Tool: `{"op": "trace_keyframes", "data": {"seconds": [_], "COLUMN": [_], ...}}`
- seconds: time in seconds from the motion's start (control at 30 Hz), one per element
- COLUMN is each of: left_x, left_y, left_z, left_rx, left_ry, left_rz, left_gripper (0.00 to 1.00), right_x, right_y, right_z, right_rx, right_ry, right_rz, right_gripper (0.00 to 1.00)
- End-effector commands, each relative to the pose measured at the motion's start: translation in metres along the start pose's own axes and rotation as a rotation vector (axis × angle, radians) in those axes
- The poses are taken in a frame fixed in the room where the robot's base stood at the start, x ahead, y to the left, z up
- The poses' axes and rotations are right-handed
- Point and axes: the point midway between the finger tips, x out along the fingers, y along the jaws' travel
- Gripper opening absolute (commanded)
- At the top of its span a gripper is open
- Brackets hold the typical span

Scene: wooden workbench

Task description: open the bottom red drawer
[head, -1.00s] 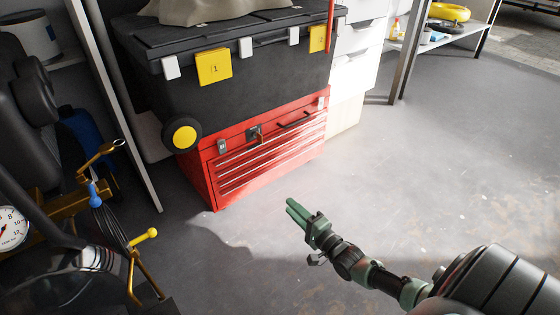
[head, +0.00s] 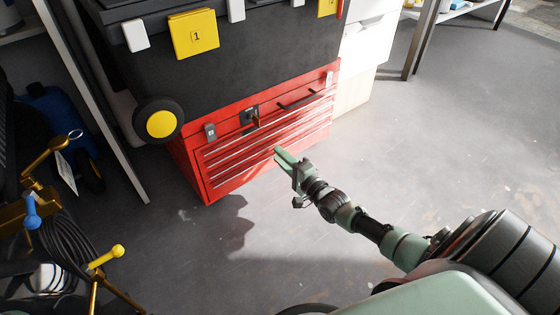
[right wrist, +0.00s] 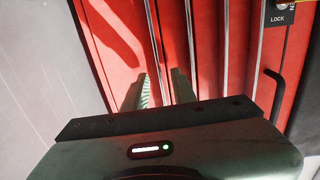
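The red tool chest (head: 190,160) stands on the floor under a large black toolbox. Its drawers are stacked on the front face, edged with silver strips, and all look shut. The bottom red drawer (head: 232,184) is the lowest panel; in the right wrist view it is the red panel (right wrist: 112,38) at the left, beside the floor. My right gripper (head: 279,153) points at the chest's front, its green fingertips close before the lower drawers. In the right wrist view its fingers (right wrist: 158,88) are apart with nothing between them; contact cannot be told. My left gripper is not in view.
The black toolbox (head: 240,75) with yellow latches and a wheel (head: 160,123) rests above the chest. Gold levers with blue and yellow knobs (head: 104,257) stand at the left. White drawers (head: 367,40) are behind right. The grey floor (head: 450,150) at right is clear.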

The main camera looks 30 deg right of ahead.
Motion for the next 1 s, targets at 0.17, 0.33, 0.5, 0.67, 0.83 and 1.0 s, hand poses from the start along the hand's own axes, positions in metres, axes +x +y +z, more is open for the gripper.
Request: {"op": "trace_keyframes", "data": {"seconds": [0.17, 0.33, 0.5, 0.67, 0.83, 1.0], "left_x": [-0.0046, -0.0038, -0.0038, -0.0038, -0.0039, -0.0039], "left_y": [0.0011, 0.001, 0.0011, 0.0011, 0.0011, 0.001], "left_z": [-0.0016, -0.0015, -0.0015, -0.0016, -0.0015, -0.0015], "left_rx": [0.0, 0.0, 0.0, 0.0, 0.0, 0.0], "left_ry": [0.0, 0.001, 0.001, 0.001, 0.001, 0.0], "left_rz": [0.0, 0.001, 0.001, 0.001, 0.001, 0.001], "left_gripper": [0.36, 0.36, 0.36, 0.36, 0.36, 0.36], "right_x": [0.0073, 0.0072, 0.007, 0.0069, 0.0069, 0.0068], "right_y": [0.0002, -0.0004, -0.0003, -0.0001, 0.0, 0.0001], "right_z": [0.0001, 0.0002, 0.0002, 0.0002, 0.0001, 0.0001], "right_rx": [0.0, 0.0, 0.0, -0.001, -0.001, -0.001], "right_ry": [0.0, 0.0, 0.0, 0.0, 0.0, 0.0], "right_rz": [0.001, 0.001, 0.001, 0.001, 0.001, 0.002], "right_gripper": [0.26, 0.26, 0.0, 0.0, 0.0, 0.0]}}
